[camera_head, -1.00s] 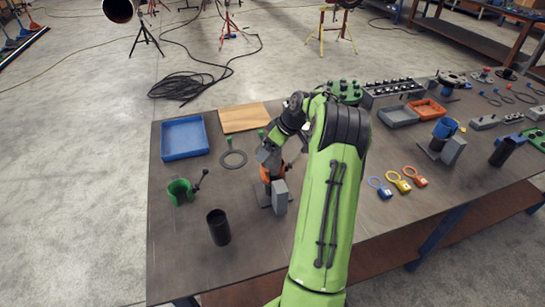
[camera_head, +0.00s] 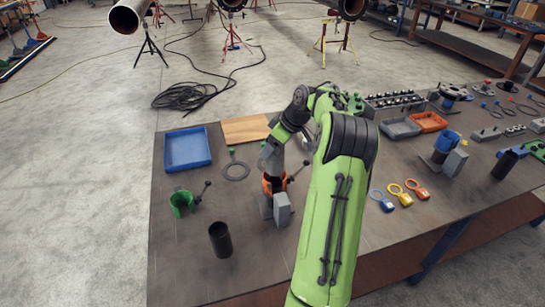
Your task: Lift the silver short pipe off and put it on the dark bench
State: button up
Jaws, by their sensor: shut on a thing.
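My gripper (camera_head: 273,166), at the end of my green arm, points down at an orange clamp (camera_head: 272,185) with a dark lever on grey blocks on the bench. Its jaws are shut at the top of this clamp. The silver short pipe is not clearly visible; my gripper and wrist cover the place where the jaws close, and I cannot tell how far it stands out of the clamp. The dark bench (camera_head: 185,265) is the wide dark top under all of this.
A black tube (camera_head: 220,239) and a green clamp (camera_head: 182,203) stand at the left. Padlock-like tags (camera_head: 402,194) lie right of my arm. The front left of the bench is bare.

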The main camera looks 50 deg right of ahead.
notch_tip(320, 180, up, 5)
jog(key=shift+f+p, duration=0.2)
jog(key=shift+p, duration=0.15)
notch_tip(320, 180, up, 5)
jog(key=p, duration=0.5)
jog(key=shift+r, duration=0.1)
